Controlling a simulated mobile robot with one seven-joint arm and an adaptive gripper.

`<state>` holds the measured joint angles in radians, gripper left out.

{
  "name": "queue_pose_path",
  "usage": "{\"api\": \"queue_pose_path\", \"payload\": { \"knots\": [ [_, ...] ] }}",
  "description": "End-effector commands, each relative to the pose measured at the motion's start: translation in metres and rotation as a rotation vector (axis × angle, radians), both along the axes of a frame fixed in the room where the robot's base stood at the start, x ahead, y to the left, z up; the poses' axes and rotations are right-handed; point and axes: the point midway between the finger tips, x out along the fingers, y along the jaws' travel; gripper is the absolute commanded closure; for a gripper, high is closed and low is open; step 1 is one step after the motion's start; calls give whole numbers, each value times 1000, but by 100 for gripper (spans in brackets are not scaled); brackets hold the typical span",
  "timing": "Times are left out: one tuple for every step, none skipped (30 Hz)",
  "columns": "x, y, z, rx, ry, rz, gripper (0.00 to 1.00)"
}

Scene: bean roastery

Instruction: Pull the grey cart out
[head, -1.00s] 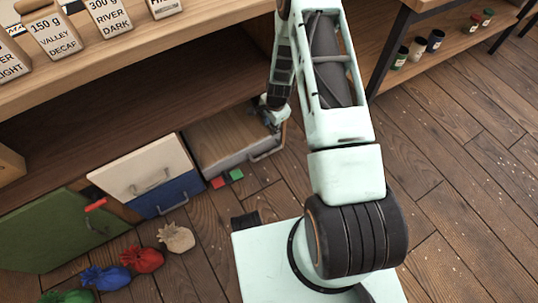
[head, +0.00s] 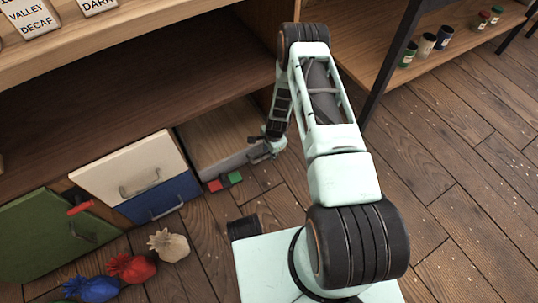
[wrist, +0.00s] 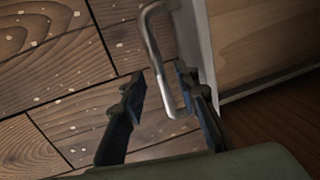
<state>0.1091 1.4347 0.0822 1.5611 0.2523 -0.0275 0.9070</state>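The grey cart (head: 215,140) is a low box with a wood-coloured top and a grey front, under the shelf. It also shows at the right of the wrist view (wrist: 265,40). Its metal bar handle (wrist: 160,60) stands out from the grey front. My gripper (head: 262,152) is low at the cart's front, by the handle, which it mostly hides in the head view. In the wrist view my gripper (wrist: 158,80) has its fingers apart, with the handle's lower end between them. I cannot tell whether either finger touches it.
A white-and-blue drawer unit (head: 135,178) and a green door (head: 50,235) stand left of the cart. Red (head: 215,185) and green (head: 235,178) blocks lie near its front. Several small sacks (head: 168,245) lie on the floor.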

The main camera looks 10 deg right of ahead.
Motion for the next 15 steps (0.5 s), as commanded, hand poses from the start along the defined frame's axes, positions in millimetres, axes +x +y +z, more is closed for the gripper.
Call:
{"api": "queue_pose_path", "payload": {
  "knots": [
    [0, 0, -7, 0, 1, 0, 71],
    [1, 0, -9, 0, 1, 0, 71],
    [1, 0, -10, 0, 1, 0, 71],
    [2, 0, -11, 0, 1, -1, 71],
    [2, 0, -11, 0, 1, -1, 71],
    [2, 0, -12, 0, 0, -1, 71],
    [2, 1, -12, 0, 1, -1, 71],
    [2, 0, -11, 0, 0, -1, 71],
    [2, 1, -11, 0, 1, -1, 71],
    [2, 1, -11, 0, 1, -1, 71],
    [2, 1, -11, 0, 0, -1, 71],
    [2, 1, -11, 0, 1, -1, 71],
    [2, 1, -11, 0, 0, -1, 72],
    [2, 1, -11, 0, 0, -1, 76],
    [2, 1, -11, 0, 0, -1, 80]
  ]
}}
